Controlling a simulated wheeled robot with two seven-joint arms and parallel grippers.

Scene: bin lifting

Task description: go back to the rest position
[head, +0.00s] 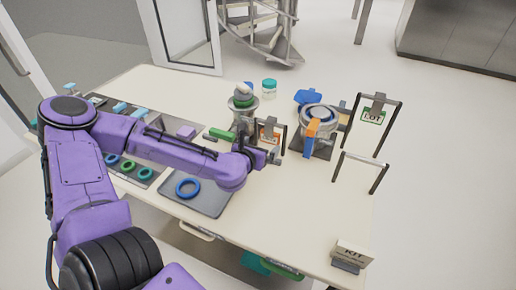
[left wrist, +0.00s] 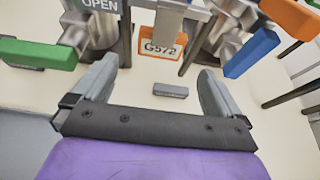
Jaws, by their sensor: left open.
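My purple left arm reaches in from the left over the bench in the head view. My left gripper (head: 273,157) is above the cream worktop (head: 300,205), just right of the grey tray. In the left wrist view the left gripper (left wrist: 160,78) has its fingers wide apart with nothing held between them. A small grey block (left wrist: 171,90) shows on the worktop between the fingertips, apart from them. Beyond it hangs an orange-framed tag reading G572 (left wrist: 160,47). My right gripper is not in view.
A blue ring (head: 188,188) lies on the grey tray (head: 208,207). Close to the gripper are a green handle (left wrist: 38,54) and a blue handle (left wrist: 252,52). A LOT sign (head: 373,117) hangs from a frame at right; a KIT sign (head: 351,252) stands near the front. The front-right worktop is mostly clear.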

